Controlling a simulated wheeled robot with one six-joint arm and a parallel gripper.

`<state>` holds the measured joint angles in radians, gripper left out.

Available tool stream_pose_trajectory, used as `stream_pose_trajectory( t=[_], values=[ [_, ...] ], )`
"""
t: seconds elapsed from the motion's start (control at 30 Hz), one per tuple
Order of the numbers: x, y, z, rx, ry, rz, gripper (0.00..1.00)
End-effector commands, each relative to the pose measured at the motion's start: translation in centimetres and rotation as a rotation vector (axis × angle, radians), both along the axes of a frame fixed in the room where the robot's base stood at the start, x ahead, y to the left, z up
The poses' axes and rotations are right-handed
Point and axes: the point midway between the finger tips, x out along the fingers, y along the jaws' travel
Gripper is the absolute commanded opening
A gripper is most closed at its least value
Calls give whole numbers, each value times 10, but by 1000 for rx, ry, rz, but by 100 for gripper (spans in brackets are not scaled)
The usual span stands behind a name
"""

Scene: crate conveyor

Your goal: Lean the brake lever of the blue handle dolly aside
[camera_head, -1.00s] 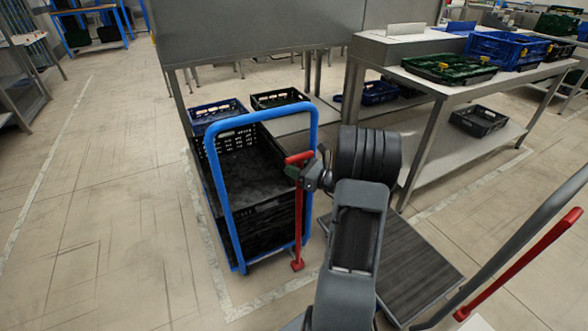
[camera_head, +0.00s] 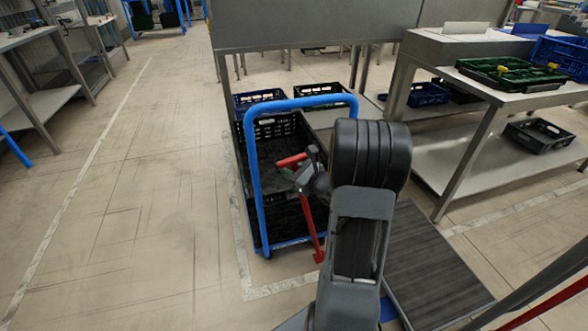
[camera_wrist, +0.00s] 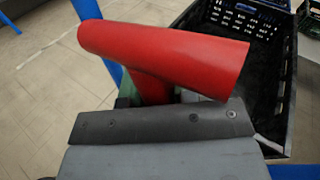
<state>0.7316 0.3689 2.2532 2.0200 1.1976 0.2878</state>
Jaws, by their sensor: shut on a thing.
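The blue handle dolly (camera_head: 254,185) stands in the middle of the head view, with black crates on it. Its red brake lever (camera_head: 309,220) tilts, the top leaning left over the crates and the foot (camera_head: 319,257) at the dolly's near right corner. My gripper (camera_head: 302,177) is shut on the lever just below its red crossbar (camera_head: 291,160). In the wrist view the crossbar (camera_wrist: 165,58) lies right above the dark gripper edge, which hides the grip itself. Blue handle parts (camera_wrist: 88,10) also show there.
Another dolly with a dark ribbed deck (camera_head: 435,265) is right of my arm, its red lever (camera_head: 545,305) at the lower right. A table (camera_head: 500,98) with crates stands at the right. Open floor (camera_head: 130,200) lies on the left.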

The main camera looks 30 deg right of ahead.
Motion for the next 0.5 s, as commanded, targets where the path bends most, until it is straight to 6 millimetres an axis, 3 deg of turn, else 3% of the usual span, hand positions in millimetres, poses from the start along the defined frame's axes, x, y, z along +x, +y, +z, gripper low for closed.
stream_pose_trajectory(
  t=[0.33, 0.37, 0.5],
  values=[
    [1, 12, -3, -14, 8, 25, 0],
    [1, 12, -3, -13, 8, 26, 28],
    [1, 12, -3, -12, 8, 25, 42]
  ],
)
